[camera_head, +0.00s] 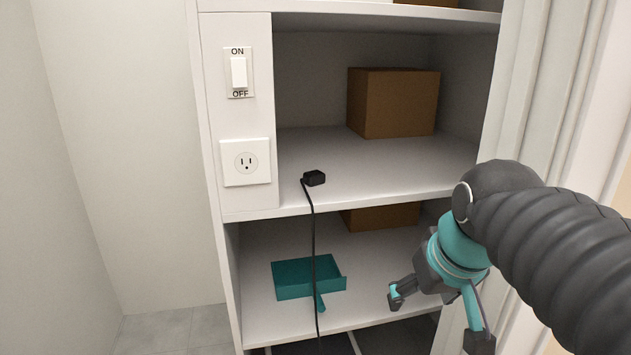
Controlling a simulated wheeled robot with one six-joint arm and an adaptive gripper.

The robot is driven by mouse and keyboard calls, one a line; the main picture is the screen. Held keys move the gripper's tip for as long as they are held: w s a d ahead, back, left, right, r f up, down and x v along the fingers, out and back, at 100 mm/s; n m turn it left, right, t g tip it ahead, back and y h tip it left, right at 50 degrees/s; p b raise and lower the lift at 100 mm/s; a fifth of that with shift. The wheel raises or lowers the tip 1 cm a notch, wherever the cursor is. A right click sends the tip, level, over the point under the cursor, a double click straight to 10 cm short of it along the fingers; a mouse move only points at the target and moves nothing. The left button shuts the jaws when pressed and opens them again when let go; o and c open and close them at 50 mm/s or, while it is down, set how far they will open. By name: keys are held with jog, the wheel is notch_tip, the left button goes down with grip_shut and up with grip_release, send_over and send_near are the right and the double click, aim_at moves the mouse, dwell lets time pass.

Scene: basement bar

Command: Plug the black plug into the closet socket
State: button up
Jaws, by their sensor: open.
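The black plug (315,178) lies on the closet's middle shelf, near its front edge. Its black cord (313,250) hangs over the edge and down past the lower shelf. The closet socket (246,163) is a white outlet on the white panel left of the shelf opening, and nothing is plugged into it. My gripper (440,318) is open and empty, at the lower right, in front of the lower shelf. It is below and to the right of the plug, apart from it.
An ON/OFF switch (238,73) sits above the socket. A brown box (393,103) stands on the middle shelf, and another brown box (380,217) on the lower shelf. A teal dustpan-like tray (293,281) lies on the lower shelf behind the cord. The door frame (535,90) bounds the right side.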

jog(key=w+a+r+n, duration=0.1)
jog(key=w+a+r, duration=0.2)
jog(key=w, duration=0.3)
jog(key=w+a+r+n+g+y+b, duration=0.1)
jog(key=w+a+r+n, duration=0.1)
jog(key=w+r, duration=0.3)
jog(key=w+a+r+n+b, duration=0.1)
jog(key=w+a+r+n, duration=0.1)
jog(key=w, duration=0.5)
jog(key=shift+w+a+r+g+y, duration=0.3)
jog(key=shift+w+a+r+y, duration=0.1)
jog(key=shift+a+r, duration=0.55)
jog(key=p, duration=0.3)
send_over(314, 173)
jog(key=s+d, duration=0.1)
jog(key=s, duration=0.1)
jog(key=shift+w+d, duration=0.2)
jog(key=shift+f+b, duration=0.1)
jog(key=shift+b, duration=0.2)
jog(key=b+x, duration=0.1)
jog(key=x, duration=0.4)
